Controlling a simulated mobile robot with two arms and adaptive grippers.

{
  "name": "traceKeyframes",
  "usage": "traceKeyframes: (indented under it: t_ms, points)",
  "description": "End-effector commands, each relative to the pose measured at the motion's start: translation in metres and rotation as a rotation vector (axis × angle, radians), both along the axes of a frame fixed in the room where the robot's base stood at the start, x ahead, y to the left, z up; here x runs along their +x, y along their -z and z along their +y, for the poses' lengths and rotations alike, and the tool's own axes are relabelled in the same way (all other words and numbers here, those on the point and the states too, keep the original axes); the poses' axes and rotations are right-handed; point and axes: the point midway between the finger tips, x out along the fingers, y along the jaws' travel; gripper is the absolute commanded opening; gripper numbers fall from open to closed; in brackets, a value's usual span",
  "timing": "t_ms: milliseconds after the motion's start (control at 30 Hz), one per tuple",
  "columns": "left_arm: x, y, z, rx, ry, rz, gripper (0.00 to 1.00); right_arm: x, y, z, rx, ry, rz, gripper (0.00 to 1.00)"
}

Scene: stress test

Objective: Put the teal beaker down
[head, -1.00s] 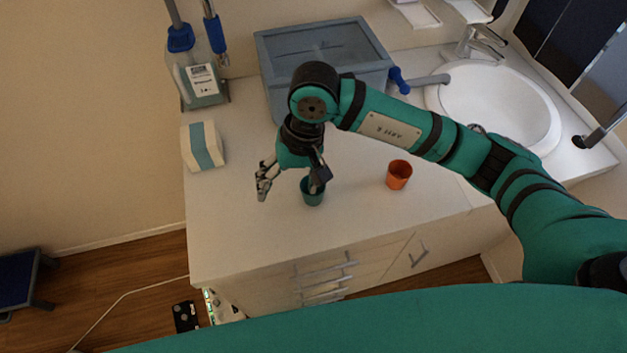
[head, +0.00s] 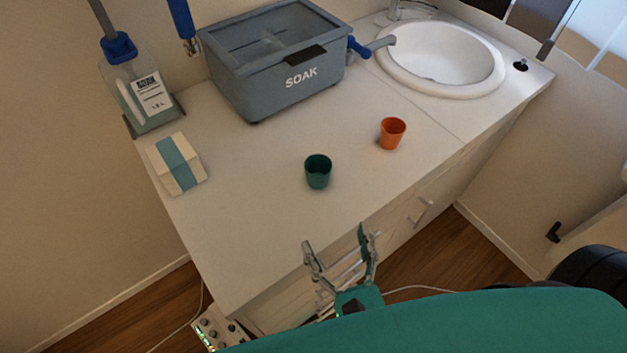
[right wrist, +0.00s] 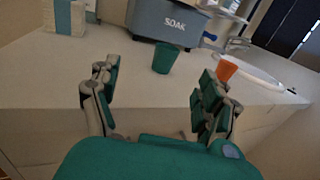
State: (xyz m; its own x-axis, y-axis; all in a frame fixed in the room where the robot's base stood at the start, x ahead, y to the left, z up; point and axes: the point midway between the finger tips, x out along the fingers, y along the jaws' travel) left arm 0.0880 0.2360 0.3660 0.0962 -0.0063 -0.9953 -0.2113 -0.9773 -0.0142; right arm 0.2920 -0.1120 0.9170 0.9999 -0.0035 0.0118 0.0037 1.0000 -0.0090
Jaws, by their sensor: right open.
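The teal beaker (head: 318,172) stands upright on the white counter, near its front edge, in the head view. It also shows upright in the right wrist view (right wrist: 164,58), beyond and between the fingers. My right gripper (head: 336,242) is open and empty, in front of the counter and apart from the beaker. Its spread fingers also show in the right wrist view (right wrist: 158,92). My left gripper is not in view.
An orange beaker (head: 392,133) stands right of the teal one. Behind are a grey SOAK tank (head: 285,92) with a blue-handled tap and a white sink (head: 440,85). A white-and-teal box (head: 176,163) and a jug (head: 146,98) stand left. The counter around the teal beaker is clear.

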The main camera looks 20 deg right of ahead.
Motion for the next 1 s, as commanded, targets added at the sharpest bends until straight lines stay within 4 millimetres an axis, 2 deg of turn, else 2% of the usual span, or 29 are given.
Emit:
traceKeyframes:
  t_ms: [67, 167, 400, 600, 867, 1000]
  points:
    - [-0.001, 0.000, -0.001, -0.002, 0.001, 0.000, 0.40, -0.002, 0.001, -0.009, 0.006, 0.038, 0.009, 0.79]
    - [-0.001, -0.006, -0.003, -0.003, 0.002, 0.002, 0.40, 0.011, -0.001, -0.012, 0.007, 0.048, 0.007, 0.79]
    - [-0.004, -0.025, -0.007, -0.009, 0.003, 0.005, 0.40, 0.063, -0.003, -0.013, 0.007, 0.044, 0.006, 0.79]
    - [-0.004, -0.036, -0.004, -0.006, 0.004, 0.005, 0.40, 0.099, -0.001, -0.014, 0.007, 0.042, 0.009, 0.79]
    - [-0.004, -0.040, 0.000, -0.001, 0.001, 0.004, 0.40, 0.118, 0.000, -0.015, 0.006, 0.041, 0.009, 0.79]
    - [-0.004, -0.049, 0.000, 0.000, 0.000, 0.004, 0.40, 0.140, -0.002, -0.016, 0.006, 0.042, 0.008, 0.79]
